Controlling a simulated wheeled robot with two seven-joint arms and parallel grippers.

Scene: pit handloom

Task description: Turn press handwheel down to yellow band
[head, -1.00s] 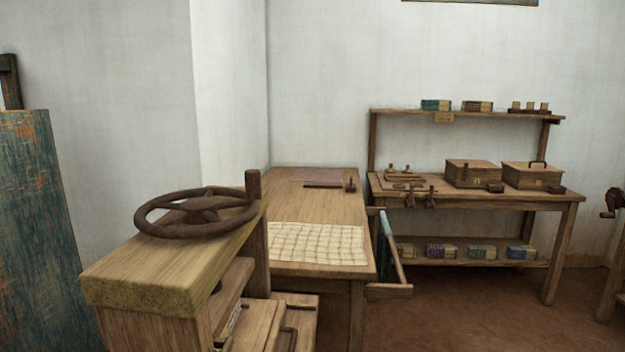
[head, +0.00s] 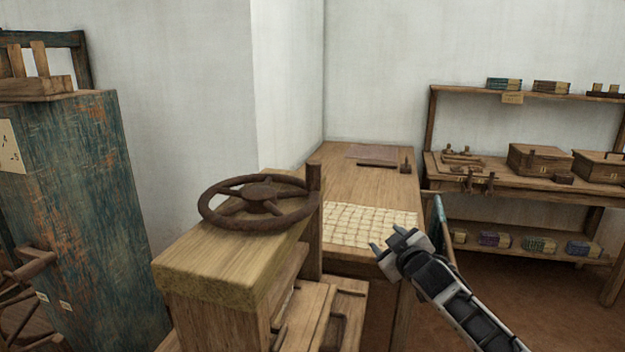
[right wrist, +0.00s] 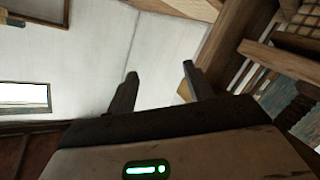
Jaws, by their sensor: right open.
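The press handwheel (head: 258,200) is a dark brown spoked wheel with an upright knob (head: 313,176) on its right rim. It lies flat above the thick wooden top beam of the press (head: 215,268) in the head view. I cannot make out a yellow band. My right gripper (head: 384,246) is to the right of and below the wheel, in front of the table, apart from the wheel. Its two fingers also show open and empty in the right wrist view (right wrist: 160,82). My left gripper is not in view.
A wooden table (head: 370,185) with a checked cloth (head: 365,226) stands behind the press. A worn blue-green cabinet (head: 85,190) stands at the left. A shelf bench (head: 520,185) with boxes is at the back right. The air above the wheel is clear.

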